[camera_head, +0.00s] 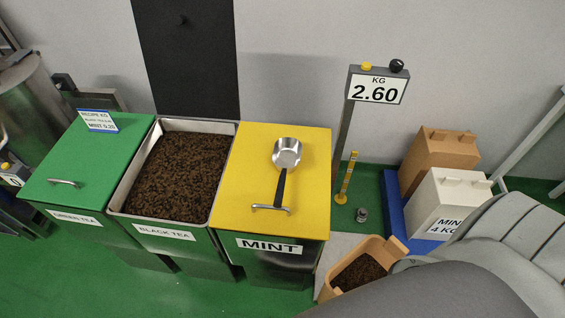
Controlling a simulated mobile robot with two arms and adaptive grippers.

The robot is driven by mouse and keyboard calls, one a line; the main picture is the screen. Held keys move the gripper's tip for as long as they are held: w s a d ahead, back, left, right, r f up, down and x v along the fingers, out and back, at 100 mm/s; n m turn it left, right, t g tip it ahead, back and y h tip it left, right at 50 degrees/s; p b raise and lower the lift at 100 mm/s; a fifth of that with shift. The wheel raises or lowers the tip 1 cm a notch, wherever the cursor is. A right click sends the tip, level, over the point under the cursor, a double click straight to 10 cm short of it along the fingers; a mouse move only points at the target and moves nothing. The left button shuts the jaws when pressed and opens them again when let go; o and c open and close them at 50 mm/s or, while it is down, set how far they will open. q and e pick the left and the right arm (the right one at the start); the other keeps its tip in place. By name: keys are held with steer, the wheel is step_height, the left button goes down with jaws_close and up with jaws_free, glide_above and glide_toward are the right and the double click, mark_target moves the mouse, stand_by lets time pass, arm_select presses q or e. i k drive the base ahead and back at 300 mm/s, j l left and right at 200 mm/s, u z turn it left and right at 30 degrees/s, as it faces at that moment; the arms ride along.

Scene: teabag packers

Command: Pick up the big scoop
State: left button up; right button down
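The big scoop (286,154) has a shiny metal bowl and a black handle. It lies on the yellow lid (233,180) of the mint bin (277,262), bowl toward the wall and handle toward the lid's front bar (271,208). The handle's end is close to that bar; I cannot tell whether they touch. Large grey parts of my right arm fill the lower right of the head view. No fingertips of my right gripper can be made out. My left arm and gripper are not in view. Nothing covers the scoop.
An open black tea bin (114,213) stands left of the mint bin, then a green-lidded bin (84,163). A scale display (376,89) reads 2.60. A tan box (327,288) of tea sits right of the mint bin, partly behind my arm. White (445,200) and brown (437,153) boxes stand farther right.

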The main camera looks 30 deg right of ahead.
mark_target(286, 157)
steer(key=z, duration=1.3)
steer(key=k+l+z, duration=0.2)
steer(key=k, duration=0.3)
steer(key=k+l+z, duration=0.2)
steer(key=k+l, duration=0.15)
steer(key=k, duration=0.15)
